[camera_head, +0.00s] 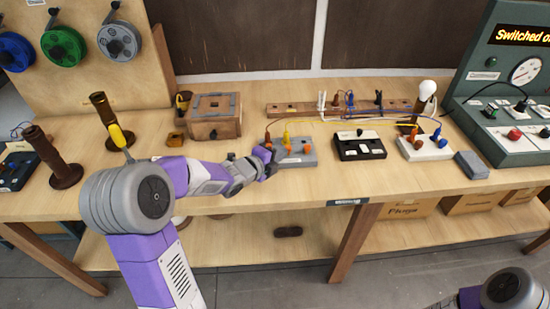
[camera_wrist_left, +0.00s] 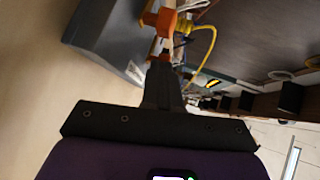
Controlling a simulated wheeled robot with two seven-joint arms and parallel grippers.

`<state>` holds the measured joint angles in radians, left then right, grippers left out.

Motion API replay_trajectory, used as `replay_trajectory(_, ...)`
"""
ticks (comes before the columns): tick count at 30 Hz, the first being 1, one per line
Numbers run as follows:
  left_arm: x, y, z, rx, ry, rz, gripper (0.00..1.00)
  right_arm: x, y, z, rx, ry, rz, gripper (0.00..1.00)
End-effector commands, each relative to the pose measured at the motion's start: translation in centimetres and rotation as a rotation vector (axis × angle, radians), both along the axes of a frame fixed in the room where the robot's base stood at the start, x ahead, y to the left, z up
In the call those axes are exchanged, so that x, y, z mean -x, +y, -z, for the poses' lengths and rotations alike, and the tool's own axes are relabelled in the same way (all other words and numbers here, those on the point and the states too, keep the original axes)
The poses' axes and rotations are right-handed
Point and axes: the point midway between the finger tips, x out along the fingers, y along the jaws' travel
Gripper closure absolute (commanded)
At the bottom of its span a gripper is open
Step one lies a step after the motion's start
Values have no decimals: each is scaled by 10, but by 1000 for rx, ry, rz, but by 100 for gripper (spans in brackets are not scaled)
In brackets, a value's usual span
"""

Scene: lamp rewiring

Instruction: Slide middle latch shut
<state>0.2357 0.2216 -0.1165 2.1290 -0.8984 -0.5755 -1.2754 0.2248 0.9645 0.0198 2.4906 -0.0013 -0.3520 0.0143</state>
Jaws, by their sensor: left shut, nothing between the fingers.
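The grey block (camera_head: 298,150) with orange parts sits near the bench's front edge, left of the black block (camera_head: 360,146) and the white block (camera_head: 425,148). My left gripper (camera_head: 272,154) is at the grey block's left side, its fingers shut and empty. In the left wrist view the shut fingers (camera_wrist_left: 163,85) point at an orange part (camera_wrist_left: 160,20) on the grey block (camera_wrist_left: 108,45); whether they touch it is unclear. I cannot make out a middle latch or its position. My right gripper is out of view.
A bulb (camera_head: 428,88) on a post, a grey box (camera_head: 472,164) and a green control panel (camera_head: 510,110) stand to the right. A wooden box (camera_head: 214,116) stands behind my left arm.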

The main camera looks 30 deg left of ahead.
Motion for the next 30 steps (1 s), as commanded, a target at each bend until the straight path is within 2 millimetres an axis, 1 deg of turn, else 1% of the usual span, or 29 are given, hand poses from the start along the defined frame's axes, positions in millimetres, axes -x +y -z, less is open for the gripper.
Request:
replay_trajectory(8, -1, 1, 0, -1, 0, 0, 100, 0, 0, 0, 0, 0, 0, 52)
replay_trajectory(13, -13, 8, 0, -1, -2, 1, 100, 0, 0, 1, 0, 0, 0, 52)
replay_trajectory(16, -17, 11, 0, -1, -1, 0, 100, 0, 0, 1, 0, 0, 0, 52)
replay_trajectory(26, -16, 11, 0, 0, -1, 0, 100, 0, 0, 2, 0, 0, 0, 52)
replay_trajectory(30, -8, 11, 0, -1, -2, 7, 100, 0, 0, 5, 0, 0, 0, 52)
